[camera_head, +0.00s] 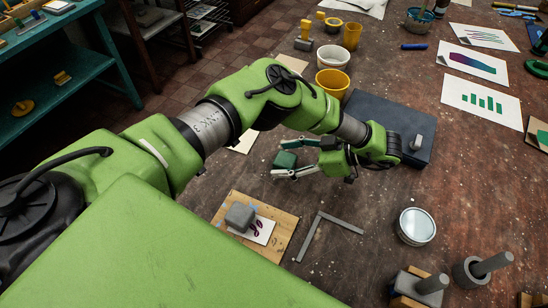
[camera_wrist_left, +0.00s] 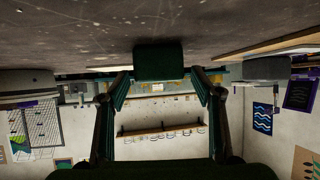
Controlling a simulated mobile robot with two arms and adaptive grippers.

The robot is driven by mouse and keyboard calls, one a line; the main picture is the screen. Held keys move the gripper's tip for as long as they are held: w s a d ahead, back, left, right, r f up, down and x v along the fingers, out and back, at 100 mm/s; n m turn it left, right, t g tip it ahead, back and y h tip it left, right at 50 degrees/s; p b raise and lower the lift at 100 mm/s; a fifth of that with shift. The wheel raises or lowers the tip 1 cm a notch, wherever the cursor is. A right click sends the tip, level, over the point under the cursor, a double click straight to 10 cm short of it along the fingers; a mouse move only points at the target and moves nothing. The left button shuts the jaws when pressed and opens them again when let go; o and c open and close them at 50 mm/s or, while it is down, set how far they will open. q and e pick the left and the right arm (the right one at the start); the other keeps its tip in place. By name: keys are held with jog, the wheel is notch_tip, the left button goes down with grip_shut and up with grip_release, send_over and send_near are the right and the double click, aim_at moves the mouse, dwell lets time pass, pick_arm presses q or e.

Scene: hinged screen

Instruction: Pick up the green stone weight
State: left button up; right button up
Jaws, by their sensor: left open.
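The green stone weight (camera_head: 286,160) is a small dark green block on the brown worktable, left of the dark blue slab. My left gripper (camera_head: 282,158) reaches it from the right, low over the table. Its two fingers are spread, one on each side of the weight. In the left wrist view, which is upside down, the weight (camera_wrist_left: 158,60) sits centred between the open fingers (camera_wrist_left: 161,80). Whether either finger touches it I cannot tell. My right gripper is not in view.
A dark blue slab (camera_head: 372,109) lies under my left wrist. A grey block (camera_head: 240,216) sits on a wooden board, near a metal square (camera_head: 311,236). A round tin (camera_head: 415,227) and grey handled pieces (camera_head: 482,268) stand at right. A white bowl (camera_head: 333,57) stands behind.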

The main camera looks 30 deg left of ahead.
pick_arm(q)
jog(key=shift+w+d, duration=0.1)
jog(key=shift+d, duration=0.15)
jog(key=shift+w+d+r, duration=0.1)
jog(key=shift+d, duration=0.2)
jog(key=c, duration=0.6)
jog(key=shift+d, duration=0.15)
jog(key=c, duration=0.7)
jog(key=shift+c, duration=1.1)
jog(key=shift+a, duration=0.3)
